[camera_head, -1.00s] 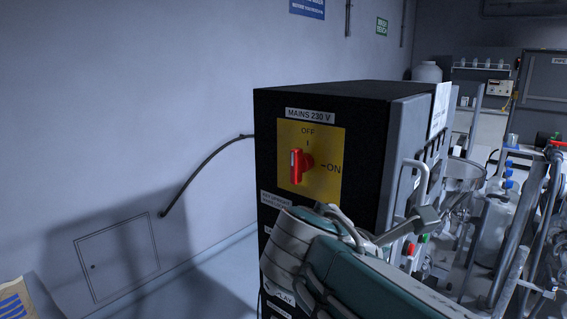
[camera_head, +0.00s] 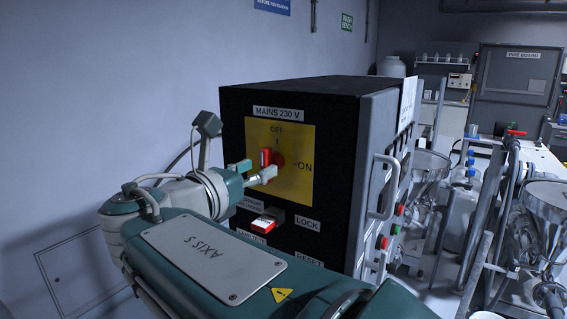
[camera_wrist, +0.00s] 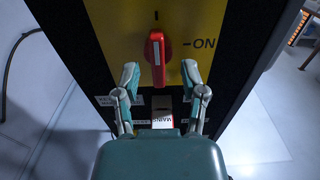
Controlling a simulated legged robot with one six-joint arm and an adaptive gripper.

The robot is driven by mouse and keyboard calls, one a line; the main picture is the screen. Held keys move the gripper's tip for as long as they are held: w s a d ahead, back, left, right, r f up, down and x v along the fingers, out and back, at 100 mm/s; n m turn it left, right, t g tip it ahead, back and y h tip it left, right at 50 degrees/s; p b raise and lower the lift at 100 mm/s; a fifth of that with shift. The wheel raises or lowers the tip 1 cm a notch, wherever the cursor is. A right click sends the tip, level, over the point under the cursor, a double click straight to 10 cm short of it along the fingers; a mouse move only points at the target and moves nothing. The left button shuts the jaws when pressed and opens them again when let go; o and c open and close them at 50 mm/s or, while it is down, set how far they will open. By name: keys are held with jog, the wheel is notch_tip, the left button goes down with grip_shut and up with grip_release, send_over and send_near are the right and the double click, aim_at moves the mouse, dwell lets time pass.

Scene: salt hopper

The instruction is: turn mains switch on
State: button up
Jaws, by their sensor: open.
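The mains switch is a red rotary handle (camera_head: 266,158) on a yellow plate (camera_head: 307,150) under the label "MAINS 230 V". Its handle stands upright, in line with the OFF mark; the ON mark is to its right. In the wrist view the red handle (camera_wrist: 155,60) lies ahead of my gripper, centred between its fingers. My gripper (camera_head: 254,173) is at the front of the plate, close to the handle. In the wrist view my gripper (camera_wrist: 163,85) has its two fingers apart, one on each side, with nothing held. Whether a finger touches the handle is unclear.
Below the plate on the black cabinet (camera_head: 335,235) are a red and white tag (camera_head: 264,224) and LOCK and RESET labels. A metal handle (camera_head: 386,187) and small buttons are on its right side. Pipes and a steel hopper (camera_head: 547,215) stand at the right.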

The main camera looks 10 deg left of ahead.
aim_at(263, 165)
jog(key=x, duration=0.3)
jog(key=shift+w, duration=0.1)
jog(key=c, duration=0.7)
jog(key=shift+a, duration=0.25)
grip_shut()
jog(key=shift+d, duration=0.1)
